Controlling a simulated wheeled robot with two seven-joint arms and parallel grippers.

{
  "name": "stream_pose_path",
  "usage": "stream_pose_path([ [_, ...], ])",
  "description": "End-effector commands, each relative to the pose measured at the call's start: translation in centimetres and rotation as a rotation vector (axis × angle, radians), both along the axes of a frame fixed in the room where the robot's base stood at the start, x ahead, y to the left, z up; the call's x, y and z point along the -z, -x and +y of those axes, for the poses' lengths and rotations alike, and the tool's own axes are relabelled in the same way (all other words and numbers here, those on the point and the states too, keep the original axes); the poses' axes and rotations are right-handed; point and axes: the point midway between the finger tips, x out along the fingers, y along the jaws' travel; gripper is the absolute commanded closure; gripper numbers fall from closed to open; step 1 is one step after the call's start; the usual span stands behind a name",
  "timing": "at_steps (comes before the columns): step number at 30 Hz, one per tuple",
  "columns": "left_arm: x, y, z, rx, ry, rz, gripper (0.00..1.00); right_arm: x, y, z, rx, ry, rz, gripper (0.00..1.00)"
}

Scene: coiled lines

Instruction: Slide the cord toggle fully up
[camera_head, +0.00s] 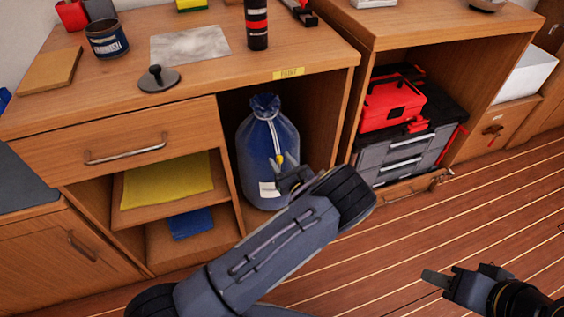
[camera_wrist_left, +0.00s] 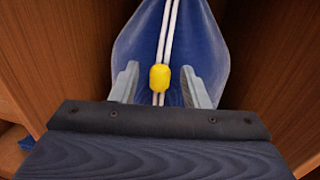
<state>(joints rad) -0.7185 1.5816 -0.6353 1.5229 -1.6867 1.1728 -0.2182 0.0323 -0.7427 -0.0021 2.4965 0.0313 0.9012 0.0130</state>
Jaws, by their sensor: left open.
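A blue drawstring bag (camera_head: 256,135) stands upright in the open cabinet bay, gathered at its neck. A white double cord runs down its front and carries a yellow cord toggle (camera_head: 280,159). In the left wrist view the toggle (camera_wrist_left: 159,78) sits on the cord between the two fingers of my left gripper (camera_wrist_left: 160,85), with a gap on each side. My left gripper (camera_head: 287,176) is open in front of the bag, and my arm hides the bag's lower right. My right gripper (camera_head: 436,278) is over the floor at lower right, away from the bag; its finger opening is unclear.
Cabinet walls (camera_wrist_left: 262,60) stand close on both sides of the bag. A shelf with a yellow cloth (camera_head: 167,182) is to the left. A red toolbox (camera_head: 391,104) is in the bay to the right. A mug (camera_head: 107,40) and a bottle (camera_head: 257,25) stand on the countertop.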

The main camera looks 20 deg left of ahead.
Motion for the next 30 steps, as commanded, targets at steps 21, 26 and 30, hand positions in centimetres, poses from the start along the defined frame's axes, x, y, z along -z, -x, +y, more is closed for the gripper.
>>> stream_pose_path([
  [21,0.0,5.7,-5.4,0.0,0.0,0.0,0.58,-1.5,0.0,0.0,0.0,0.0,0.0,0.64],
  [26,0.0,5.7,-5.3,0.0,0.0,0.0,0.58,-1.5,0.0,0.0,0.0,0.0,0.0,0.64],
  [30,0.0,5.7,-5.3,0.0,0.0,0.0,0.58,-1.5,0.0,0.0,0.0,0.0,0.0,0.64],
])
